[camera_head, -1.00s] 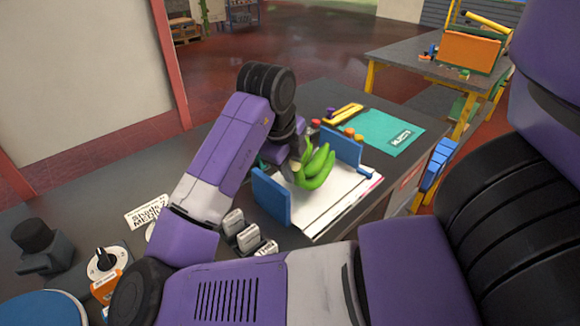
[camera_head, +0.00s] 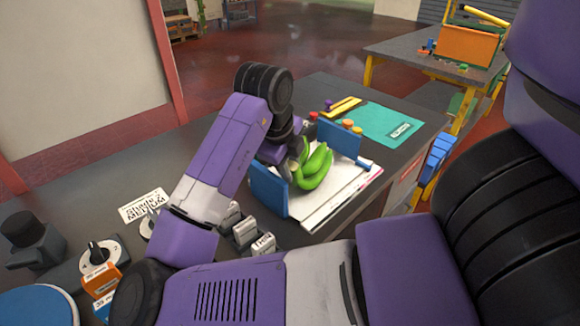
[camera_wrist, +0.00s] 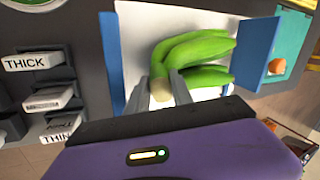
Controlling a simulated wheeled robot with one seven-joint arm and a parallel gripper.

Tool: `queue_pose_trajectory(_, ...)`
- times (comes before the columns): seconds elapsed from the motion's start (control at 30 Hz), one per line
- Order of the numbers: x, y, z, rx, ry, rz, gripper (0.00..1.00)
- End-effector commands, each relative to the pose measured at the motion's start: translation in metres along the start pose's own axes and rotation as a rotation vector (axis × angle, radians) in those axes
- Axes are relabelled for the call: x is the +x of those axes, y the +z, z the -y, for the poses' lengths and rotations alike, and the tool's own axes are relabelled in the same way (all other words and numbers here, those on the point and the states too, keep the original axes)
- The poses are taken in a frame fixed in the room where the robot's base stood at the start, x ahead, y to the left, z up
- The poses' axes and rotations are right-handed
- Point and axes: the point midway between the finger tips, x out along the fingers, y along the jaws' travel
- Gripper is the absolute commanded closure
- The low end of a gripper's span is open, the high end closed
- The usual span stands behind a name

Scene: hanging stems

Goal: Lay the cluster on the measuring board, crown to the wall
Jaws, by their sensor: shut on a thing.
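The green banana cluster (camera_head: 316,165) is over the white measuring board (camera_head: 335,200), between two blue upright plates. In the wrist view the cluster (camera_wrist: 205,50) has its pale cut crown (camera_wrist: 161,90) between the fingers of my gripper (camera_wrist: 168,92), which is shut on it. The crown points toward the left blue wall (camera_wrist: 113,60), with a gap of white board between them. The left wall also shows in the head view (camera_head: 268,190). I cannot tell whether the cluster touches the board.
Labelled grey blocks (camera_wrist: 40,62), reading THICK and THIN, stand left of the board. A second table with an orange bin (camera_head: 467,46) stands farther back.

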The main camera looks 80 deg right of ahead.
Motion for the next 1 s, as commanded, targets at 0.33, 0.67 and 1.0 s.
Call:
queue_pose_trajectory(0.33,0.006,0.000,-0.002,0.000,-0.002,0.001,1.00)
queue_pose_trajectory(0.67,0.005,0.000,-0.003,-0.001,0.002,0.000,0.47)
queue_pose_trajectory(1.0,-0.011,0.001,-0.003,-0.001,0.004,0.002,0.47)
